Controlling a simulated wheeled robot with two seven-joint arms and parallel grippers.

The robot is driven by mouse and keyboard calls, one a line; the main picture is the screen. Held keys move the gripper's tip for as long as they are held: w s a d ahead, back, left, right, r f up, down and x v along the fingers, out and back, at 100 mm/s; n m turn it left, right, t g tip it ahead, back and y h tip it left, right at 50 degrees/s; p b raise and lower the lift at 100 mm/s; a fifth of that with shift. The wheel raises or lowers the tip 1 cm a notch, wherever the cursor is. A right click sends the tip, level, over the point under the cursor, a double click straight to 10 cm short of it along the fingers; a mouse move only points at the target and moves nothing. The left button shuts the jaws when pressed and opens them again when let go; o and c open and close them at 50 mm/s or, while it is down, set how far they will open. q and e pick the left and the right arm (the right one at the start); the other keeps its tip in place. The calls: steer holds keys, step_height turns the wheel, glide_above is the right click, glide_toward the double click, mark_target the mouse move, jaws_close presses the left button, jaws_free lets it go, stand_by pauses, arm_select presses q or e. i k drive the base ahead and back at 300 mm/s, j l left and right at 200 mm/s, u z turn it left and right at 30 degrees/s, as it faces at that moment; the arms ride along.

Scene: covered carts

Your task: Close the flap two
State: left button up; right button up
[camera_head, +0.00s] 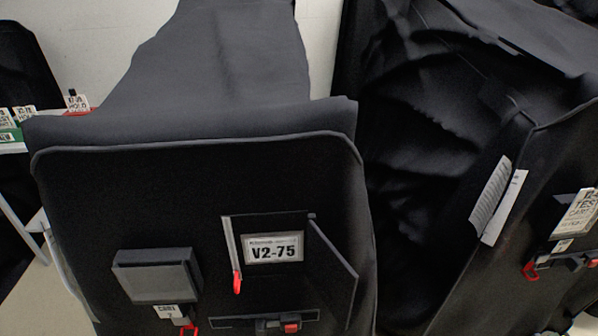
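A black covered cart (90,210) with the label V2-75 (274,249) fills the left and middle of the head view. A wide black fabric flap (225,65) lies over its top and narrows away up toward the wall. A thin dark panel (333,268) stands out at an angle on the right of the label. No marking shows which part is flap two. Neither gripper is in view, and nothing of my arms shows.
A second black covered cart (565,150) stands close on the right, with creased dark fabric (420,120) and white paper tags (497,205). A small black box (157,275) and red latches (291,327) are on the front cart. A pale wall (318,45) is behind.

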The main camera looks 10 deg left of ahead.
mark_target(335, 282)
steer(key=i+l, duration=0.15)
steer(key=l, duration=0.15)
steer(key=i+l, duration=0.1)
steer(key=l, duration=0.15)
steer(key=i+l, duration=0.15)
steer(key=l, duration=0.15)
steer(key=i+l+u, duration=0.1)
steer(key=l+u, duration=0.2)
steer(key=u, duration=0.15)
steer(key=i+l+u, duration=0.1)
steer(key=l+u, duration=0.6)
steer(key=u, duration=0.75)
steer(key=j, duration=0.9)
steer(key=i+j, duration=0.2)
steer(key=j, duration=0.15)
steer(key=i+j+z, duration=0.1)
steer(key=j, duration=0.2)
steer(key=i+j, duration=0.25)
steer(key=i+j+z, duration=0.1)
steer(key=j, duration=0.35)
steer(key=i+j, duration=0.25)
steer(key=i+j+z, duration=0.1)
steer(key=j, duration=0.35)
steer(key=i+j, duration=0.2)
steer(key=j, duration=0.15)
steer(key=i+j+z, duration=0.1)
steer(key=i, duration=0.4)
steer(key=i+j+z, duration=0.1)
steer(key=i+j, duration=0.15)
steer(key=i, duration=0.25)
